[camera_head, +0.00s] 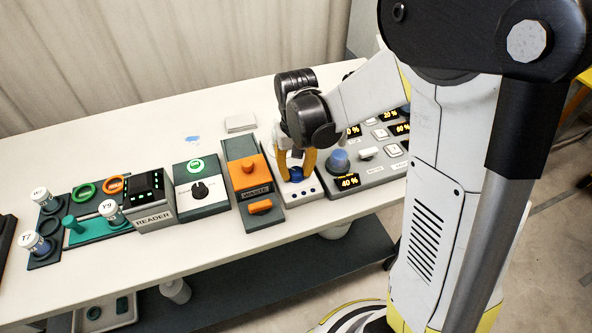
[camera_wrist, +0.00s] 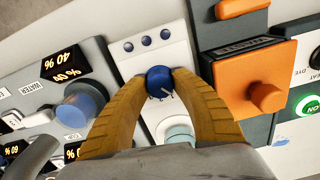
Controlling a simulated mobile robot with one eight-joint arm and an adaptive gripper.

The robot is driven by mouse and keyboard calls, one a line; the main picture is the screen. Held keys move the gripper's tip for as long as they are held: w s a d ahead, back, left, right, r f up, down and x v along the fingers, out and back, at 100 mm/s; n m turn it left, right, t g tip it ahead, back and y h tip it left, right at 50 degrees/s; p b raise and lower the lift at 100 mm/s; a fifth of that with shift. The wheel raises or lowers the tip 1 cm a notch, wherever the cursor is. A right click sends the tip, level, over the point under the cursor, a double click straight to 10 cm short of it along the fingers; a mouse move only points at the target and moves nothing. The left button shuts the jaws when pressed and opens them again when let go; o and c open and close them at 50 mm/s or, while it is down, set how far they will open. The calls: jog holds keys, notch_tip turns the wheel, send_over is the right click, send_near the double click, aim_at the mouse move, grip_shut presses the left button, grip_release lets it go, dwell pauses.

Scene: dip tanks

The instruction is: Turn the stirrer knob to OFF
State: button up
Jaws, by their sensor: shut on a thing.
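A small blue knob (camera_wrist: 158,80) stands on a narrow white panel (camera_wrist: 150,30) in the wrist view. My gripper (camera_wrist: 160,88) is shut on this knob, one yellow finger on each side. In the head view my gripper (camera_head: 297,172) reaches down onto the same blue knob (camera_head: 296,174), between the orange waste unit and the grey panel. The panel's label and the knob's pointer cannot be read, so I cannot tell its setting.
The orange waste unit (camera_head: 248,168) stands close on the left. A grey panel (camera_head: 375,172) with a larger blue knob (camera_head: 338,161) and percent displays is close on the right. A box with a black knob (camera_head: 200,190) and the reader (camera_head: 150,212) stand further left. The table's back is mostly clear.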

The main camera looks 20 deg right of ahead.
aim_at(296, 171)
jog(key=shift+n, duration=0.6)
jog(key=o, duration=1.2)
notch_tip(296, 171, up, 12)
